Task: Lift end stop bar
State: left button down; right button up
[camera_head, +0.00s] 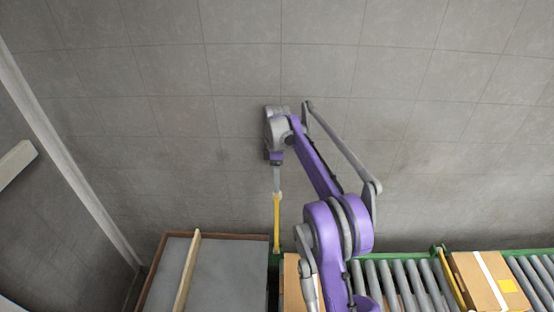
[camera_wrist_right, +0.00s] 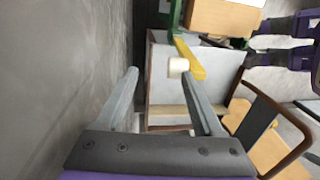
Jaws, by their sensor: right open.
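Whether a finger touches the cap I cannot tell. My left gripper is in neither view.
A grey-topped table (camera_head: 216,268) with a brown rim and a wooden slat (camera_head: 187,270) stands at lower left. The roller conveyor (camera_head: 388,280) carries cardboard boxes, one (camera_head: 487,280) at right. A grey tiled surface (camera_head: 160,110) fills the upper view.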

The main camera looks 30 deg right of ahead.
notch_tip(320, 180, up, 10)
jog(key=p, duration=0.1)
jog(key=shift+s+a+r, duration=0.15)
jog(key=shift+s+r, duration=0.1)
jog(key=shift+s, duration=0.05)
jog(key=shift+s, duration=0.1)
